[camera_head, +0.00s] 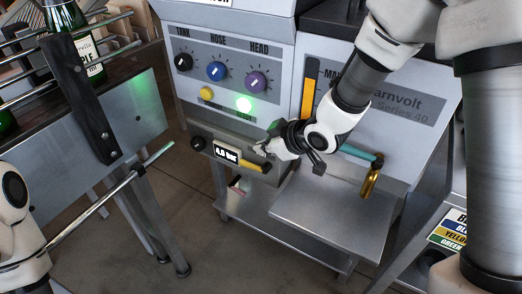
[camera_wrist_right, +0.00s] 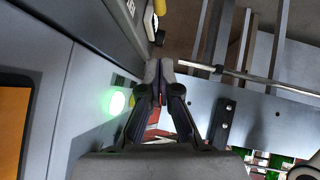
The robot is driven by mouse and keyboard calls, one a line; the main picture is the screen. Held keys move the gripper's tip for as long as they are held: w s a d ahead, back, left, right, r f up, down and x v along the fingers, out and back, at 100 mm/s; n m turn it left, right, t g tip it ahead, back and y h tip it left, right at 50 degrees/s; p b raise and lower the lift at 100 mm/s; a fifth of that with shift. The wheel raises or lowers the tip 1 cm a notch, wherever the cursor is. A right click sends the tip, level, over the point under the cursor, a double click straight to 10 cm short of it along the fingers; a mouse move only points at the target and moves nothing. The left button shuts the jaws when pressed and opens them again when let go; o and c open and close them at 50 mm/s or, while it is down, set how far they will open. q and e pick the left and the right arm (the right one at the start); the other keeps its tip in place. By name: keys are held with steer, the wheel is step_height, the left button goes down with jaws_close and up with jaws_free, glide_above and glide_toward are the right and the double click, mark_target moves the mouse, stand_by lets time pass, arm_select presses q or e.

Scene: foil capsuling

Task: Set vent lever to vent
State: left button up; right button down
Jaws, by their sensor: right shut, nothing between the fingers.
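A short yellow lever (camera_head: 252,166) lies nearly level on the front of the grey machine, right of a small lit bar display (camera_head: 227,152). Its end points right, to a dark knob. I cannot read a vent label beside it. My right gripper (camera_head: 262,149) is shut and empty, just above the lever in the picture; I cannot tell whether they touch. In the wrist view its fingertips (camera_wrist_right: 159,72) meet, and a yellow piece (camera_wrist_right: 159,7) shows beyond them at the top. My left gripper is out of view; only part of that arm shows at the left edge.
Above are the TANK, HOSE and HEAD knobs (camera_head: 216,71), a yellow button (camera_head: 206,93) and a glowing green light (camera_head: 244,104). A steel shelf (camera_head: 325,222) and a brass piece (camera_head: 370,182) are at right. A bottle rack (camera_head: 95,105) stands at left.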

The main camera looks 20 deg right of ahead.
mark_target(243, 161)
steer(key=x, duration=0.3)
steer(key=f+b+x, duration=0.1)
steer(key=x, duration=0.2)
steer(key=s+d+x, duration=0.1)
steer(key=x, duration=0.3)
steer(key=shift+d+f+b, duration=0.1)
steer(key=shift+f+b, duration=0.25)
steer(key=shift+b, duration=0.05)
steer(key=shift+w+d+f, duration=0.1)
steer(key=shift+d+f, duration=0.05)
steer(key=shift+f, duration=0.35)
